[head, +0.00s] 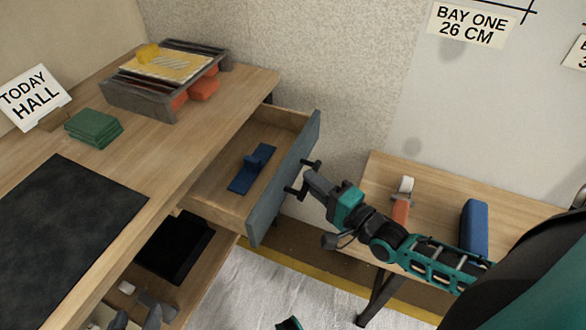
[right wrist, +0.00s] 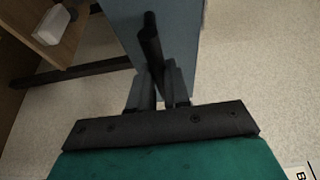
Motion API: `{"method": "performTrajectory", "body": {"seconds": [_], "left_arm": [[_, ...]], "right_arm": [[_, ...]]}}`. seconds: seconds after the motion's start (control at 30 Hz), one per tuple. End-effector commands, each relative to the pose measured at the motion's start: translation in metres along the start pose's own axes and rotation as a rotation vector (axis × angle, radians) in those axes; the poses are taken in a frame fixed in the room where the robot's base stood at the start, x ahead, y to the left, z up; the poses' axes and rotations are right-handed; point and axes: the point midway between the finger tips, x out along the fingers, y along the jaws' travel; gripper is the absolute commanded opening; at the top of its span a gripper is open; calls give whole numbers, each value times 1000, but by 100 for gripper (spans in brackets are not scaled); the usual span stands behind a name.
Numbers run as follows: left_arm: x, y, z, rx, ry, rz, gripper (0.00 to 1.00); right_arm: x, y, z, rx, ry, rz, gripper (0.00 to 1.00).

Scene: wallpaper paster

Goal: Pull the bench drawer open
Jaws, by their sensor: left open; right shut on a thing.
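The bench drawer (head: 240,215) stands pulled well out from under the worktop (head: 190,135), its inside showing. Its blue-grey front (head: 284,180) bears a black bar handle (head: 291,191). My right gripper (head: 309,178) is shut on the handle from outside the drawer. In the right wrist view the handle (right wrist: 150,45) runs down between the two fingers (right wrist: 158,85), and the fingertips are partly hidden. A blue tool (head: 252,170) lies in the drawer. I cannot make out my left gripper; only a small teal part shows at the bottom edge.
A small wooden table (head: 430,190) on the right holds an orange-handled tool (head: 401,208) and a blue block (head: 474,228). A grey rack (head: 165,75) and green stack (head: 94,127) stand on the worktop. A black tray (head: 172,250) sits below the drawer. Floor ahead is clear.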

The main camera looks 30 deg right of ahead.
Motion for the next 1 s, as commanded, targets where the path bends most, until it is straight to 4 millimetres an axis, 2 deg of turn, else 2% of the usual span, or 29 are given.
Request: {"method": "performTrajectory", "body": {"seconds": [0.1, 0.3, 0.77, 0.8, 1.0], "left_arm": [[-4, 1, -5, -1, -1, 1, 55], [-6, 2, -9, -5, 3, 2, 55], [-5, 4, -12, -15, 9, 2, 55], [-5, 4, -13, -14, 10, 2, 55], [-4, 3, -15, -12, 14, 2, 55]], "right_arm": [[-14, -1, -6, 0, -1, 2, 0], [-28, -1, -12, 0, -1, -1, 0], [-31, 0, -13, 0, 0, -2, 0], [-31, 0, -13, 0, 0, -2, 20], [-30, 0, -13, 0, 0, -2, 39]]}}
